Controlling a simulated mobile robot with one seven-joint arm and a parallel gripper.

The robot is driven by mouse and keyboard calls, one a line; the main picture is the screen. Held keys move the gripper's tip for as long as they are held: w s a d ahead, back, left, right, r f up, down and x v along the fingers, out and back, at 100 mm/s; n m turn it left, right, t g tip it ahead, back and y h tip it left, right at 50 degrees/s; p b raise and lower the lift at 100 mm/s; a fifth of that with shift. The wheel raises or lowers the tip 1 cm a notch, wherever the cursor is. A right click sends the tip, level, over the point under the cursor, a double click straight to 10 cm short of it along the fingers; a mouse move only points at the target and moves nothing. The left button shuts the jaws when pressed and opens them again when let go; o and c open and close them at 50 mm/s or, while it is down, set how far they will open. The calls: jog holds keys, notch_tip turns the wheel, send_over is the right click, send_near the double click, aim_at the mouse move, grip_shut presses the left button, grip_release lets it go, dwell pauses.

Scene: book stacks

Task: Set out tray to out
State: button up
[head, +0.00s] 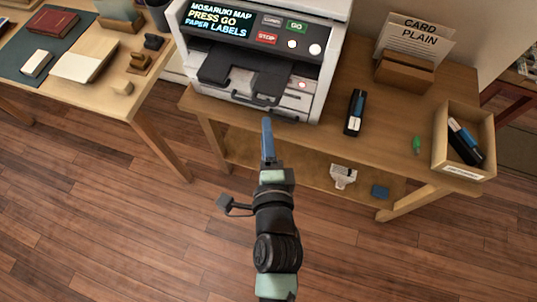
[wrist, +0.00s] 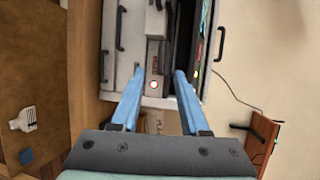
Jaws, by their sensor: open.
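The white printer (head: 260,45) stands on the wooden table, with a lit screen reading "MOSARUKI MAP / PRESS GO / PAPER LABELS". A dark tray (head: 235,73) sits at its front, below the control panel; I cannot tell for sure whether this is the out tray or how far out it is. Below it are black bar handles (head: 255,98). The printer front also shows in the wrist view, turned sideways, with a black handle (wrist: 104,66) left of my fingers. My gripper (head: 267,124) has blue fingers and is just in front of the printer's lower front. In the wrist view my gripper (wrist: 158,75) is open and empty.
On the table (head: 325,135), right of the printer, are a black-and-blue stapler-like object (head: 355,112), a card holder (head: 403,75), a green item (head: 416,144) and a wooden box (head: 440,140). A desk (head: 110,95) stands left. The floor in front is clear.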

jog(key=v, duration=0.5)
jog(key=shift+s+r, duration=0.15)
jog(key=shift+s, duration=0.2)
